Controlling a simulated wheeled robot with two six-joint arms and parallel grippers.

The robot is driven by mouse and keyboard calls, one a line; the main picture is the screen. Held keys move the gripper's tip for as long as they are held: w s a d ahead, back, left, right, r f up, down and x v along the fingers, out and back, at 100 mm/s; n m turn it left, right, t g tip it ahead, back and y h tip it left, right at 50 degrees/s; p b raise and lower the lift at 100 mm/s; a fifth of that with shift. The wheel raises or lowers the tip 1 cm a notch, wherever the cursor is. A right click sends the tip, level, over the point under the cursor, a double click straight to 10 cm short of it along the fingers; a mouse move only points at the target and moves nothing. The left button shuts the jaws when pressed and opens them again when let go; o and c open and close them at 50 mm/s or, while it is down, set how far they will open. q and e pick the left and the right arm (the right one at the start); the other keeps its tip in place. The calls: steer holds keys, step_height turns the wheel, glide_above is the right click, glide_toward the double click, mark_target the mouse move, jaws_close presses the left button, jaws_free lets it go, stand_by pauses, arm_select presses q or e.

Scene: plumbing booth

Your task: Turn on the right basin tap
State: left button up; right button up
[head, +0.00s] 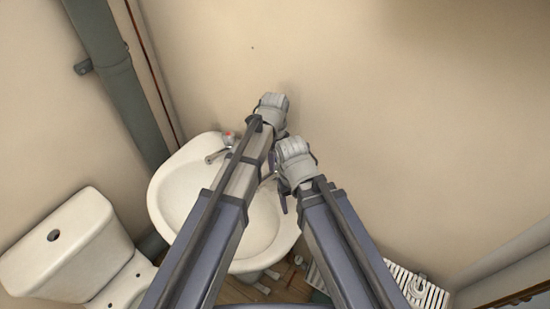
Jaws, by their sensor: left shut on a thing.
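The white basin (178,190) is on the wall in the middle of the head view. Its left tap (217,155), with a red mark on top, is in plain sight. The right basin tap (269,178) is mostly hidden behind my arms; only a bit of what looks like its spout shows. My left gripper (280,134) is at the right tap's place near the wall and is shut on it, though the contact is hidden. My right gripper (284,203) is just right of it, over the basin's right rim, its fingers mostly hidden.
A white toilet (75,245) stands left of the basin. A thick grey pipe (118,80) runs down the wall at left. A white slatted thing (425,292) is low at right. The wall to the right is bare. My two wrists are close together.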

arm_select(q)
steer(key=n, duration=0.5)
steer(key=shift+n, duration=0.4)
steer(key=n, duration=0.5)
steer(key=shift+s, duration=0.15)
steer(key=n, duration=0.6)
steer(key=shift+d+n, duration=0.1)
steer(key=shift+n, duration=2.8)
steer(key=o, duration=1.4)
arm_select(e)
steer(key=shift+r, duration=0.1)
